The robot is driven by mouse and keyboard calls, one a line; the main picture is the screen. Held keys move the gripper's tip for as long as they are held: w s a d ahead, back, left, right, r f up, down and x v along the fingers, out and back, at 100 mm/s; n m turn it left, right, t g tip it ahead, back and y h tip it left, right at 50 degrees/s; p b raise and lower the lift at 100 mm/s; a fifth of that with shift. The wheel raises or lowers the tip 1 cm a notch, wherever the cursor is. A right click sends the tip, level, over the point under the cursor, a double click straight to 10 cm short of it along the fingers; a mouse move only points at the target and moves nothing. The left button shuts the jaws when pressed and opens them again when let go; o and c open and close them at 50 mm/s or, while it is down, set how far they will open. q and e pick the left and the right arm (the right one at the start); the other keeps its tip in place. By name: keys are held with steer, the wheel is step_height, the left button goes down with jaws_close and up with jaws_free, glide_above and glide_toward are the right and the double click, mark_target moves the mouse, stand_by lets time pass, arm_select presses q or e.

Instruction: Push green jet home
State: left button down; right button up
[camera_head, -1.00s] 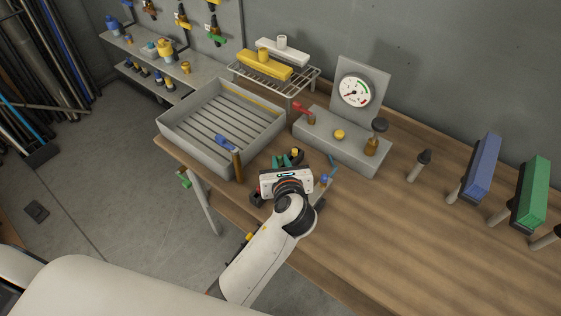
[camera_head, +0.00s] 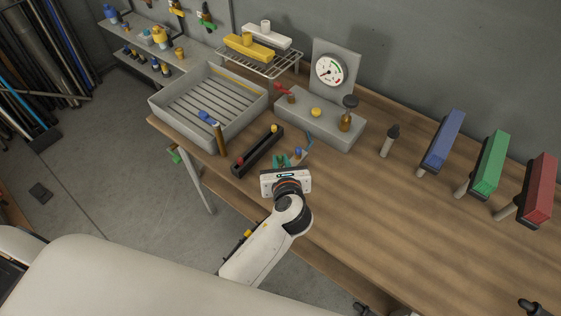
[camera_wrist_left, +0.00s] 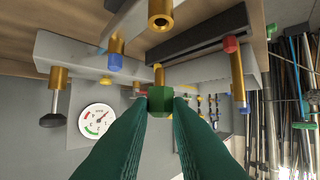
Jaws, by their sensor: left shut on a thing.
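The green jet (camera_wrist_left: 160,101) is a green hexagonal piece with a brass stem, held between the green fingertips of my left gripper in the left wrist view. In the head view my left gripper (camera_head: 281,163) is over the bench, just right of the black rack (camera_head: 257,151); the jet cannot be made out there. A brass socket with a yellow collar (camera_wrist_left: 160,15) shows close by in the wrist view, its open end facing the camera. The black rack holds a red piece and a yellow piece.
A grey slatted tray (camera_head: 165,119) stands at the left, with a blue-handled brass lance (camera_head: 220,137) at its corner. A grey block (camera_head: 335,131) with a gauge (camera_head: 330,70) stands behind. Blue, green and red boxes stand at right. The bench front is clear.

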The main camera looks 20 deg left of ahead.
arm_select(q)
step_height(320, 180, down, 2)
steer(key=shift+b, duration=0.8)
steer(key=shift+a+f+b, duration=0.1)
steer(key=shift+f+b, duration=0.4)
steer(key=shift+b, duration=0.1)
steer(key=shift+r+p, duration=0.2)
steer(key=shift+p, duration=0.35)
steer(key=shift+f, duration=0.15)
arm_select(e)
steer(key=shift+s+f, duration=0.2)
steer(key=shift+f, duration=0.45)
steer(key=shift+s+f, duration=0.2)
steer(key=shift+f, duration=0.4)
steer(key=shift+d, duration=0.2)
steer(key=shift+d+r, duration=0.1)
arm_select(q)
steer(key=shift+p, duration=0.55)
arm_select(e)
steer(key=shift+d+r, duration=0.1)
steer(key=shift+r, duration=0.4)
